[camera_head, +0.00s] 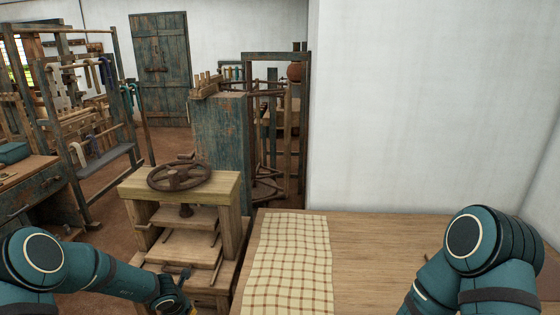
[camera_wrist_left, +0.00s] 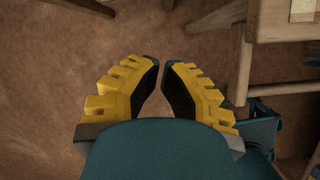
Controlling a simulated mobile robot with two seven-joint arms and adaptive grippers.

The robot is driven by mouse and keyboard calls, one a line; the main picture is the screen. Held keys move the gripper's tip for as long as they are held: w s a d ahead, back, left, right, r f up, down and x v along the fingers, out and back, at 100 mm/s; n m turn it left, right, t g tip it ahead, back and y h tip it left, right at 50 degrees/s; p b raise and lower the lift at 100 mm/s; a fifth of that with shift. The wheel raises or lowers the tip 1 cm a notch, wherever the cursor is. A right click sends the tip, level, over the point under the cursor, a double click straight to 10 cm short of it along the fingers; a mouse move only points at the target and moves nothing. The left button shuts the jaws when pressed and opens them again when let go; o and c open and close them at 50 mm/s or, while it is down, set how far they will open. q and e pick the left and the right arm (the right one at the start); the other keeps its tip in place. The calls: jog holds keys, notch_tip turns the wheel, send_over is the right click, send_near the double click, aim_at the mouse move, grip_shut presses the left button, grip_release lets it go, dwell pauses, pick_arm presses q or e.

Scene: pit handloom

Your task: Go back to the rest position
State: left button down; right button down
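My left gripper (camera_wrist_left: 162,64) has yellow ribbed fingers with dark pads. A narrow gap shows between its fingertips, with bare floor behind it, so it is partly open and empty. In the head view, my left arm reaches in from the lower left, and only a bit of yellow gripper shows at the bottom edge. My right arm is bent at the lower right, and its gripper is out of the picture.
A wooden press (camera_head: 180,190) with a handwheel stands close beside my left arm. The table (camera_head: 375,255) with a checked cloth (camera_head: 290,262) is in front. A loom (camera_head: 75,110) stands at left. Wooden legs (camera_wrist_left: 240,60) are near my left gripper.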

pick_arm(q)
jog(key=s+d+f+m+g+h, duration=0.1)
jog(key=s+d+m, duration=0.8)
jog(key=m, duration=0.6)
jog(key=s+d+f+m+g+h, duration=0.1)
jog(key=s+d+m+h, duration=0.1)
jog(key=s+d+m, duration=0.7)
jog(key=s+m, duration=0.4)
jog(key=m, duration=0.1)
jog(key=shift+f+m+h+b, duration=0.3)
jog(key=shift+f+m, duration=0.05)
jog(key=shift+m, duration=0.05)
